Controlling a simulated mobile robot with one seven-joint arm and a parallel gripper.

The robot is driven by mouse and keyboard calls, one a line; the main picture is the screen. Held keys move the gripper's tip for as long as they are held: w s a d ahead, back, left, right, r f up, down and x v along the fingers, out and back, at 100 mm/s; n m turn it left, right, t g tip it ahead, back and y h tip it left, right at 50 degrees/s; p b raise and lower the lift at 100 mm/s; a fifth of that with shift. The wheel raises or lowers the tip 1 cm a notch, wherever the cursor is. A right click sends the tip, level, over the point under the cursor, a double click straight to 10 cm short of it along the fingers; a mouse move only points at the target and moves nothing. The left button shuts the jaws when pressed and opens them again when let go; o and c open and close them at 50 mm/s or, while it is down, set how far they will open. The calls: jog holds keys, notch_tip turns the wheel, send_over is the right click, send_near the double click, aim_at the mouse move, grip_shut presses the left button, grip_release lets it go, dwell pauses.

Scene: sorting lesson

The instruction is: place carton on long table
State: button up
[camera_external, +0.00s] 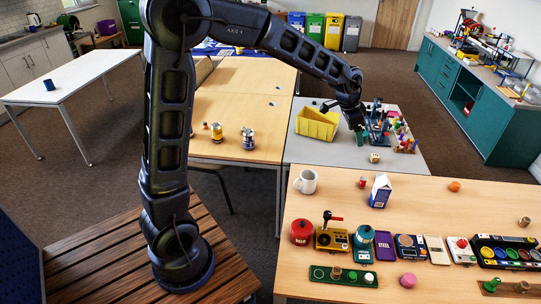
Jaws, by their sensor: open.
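A blue and white carton (380,191) with a gabled top stands upright on the wooden table (440,190) at the front right. My gripper (357,122) is at the end of my outstretched arm, above the grey table (420,140) behind that wooden table. It is open, and the carton stands apart from it, nearer the camera. The fingers are small and dark here, and I cannot make out what lies between or just under them. Which table is the long table is not clear from this view.
Near my gripper are a yellow bin (317,123) and a crowded set of small items (385,128). A white mug (306,181) stands left of the carton. A row of devices fills the front table's middle.

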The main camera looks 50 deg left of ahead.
jog(key=s+a+r+n+y, duration=0.1)
jog(key=s+a+r+n, duration=0.2)
jog(key=s, duration=0.8)
jog(key=s+a+r, duration=0.2)
jog(key=s+r, duration=0.3)
jog(key=s, duration=0.5)
jog(key=s+a+f+n, duration=0.1)
jog(key=s+a, duration=0.1)
jog(key=s, duration=0.7)
jog(key=s+a+f+n+t, duration=0.1)
jog(key=s+a+n, duration=0.1)
jog(key=s, duration=0.8)
jog(key=shift+s+n+y, duration=0.3)
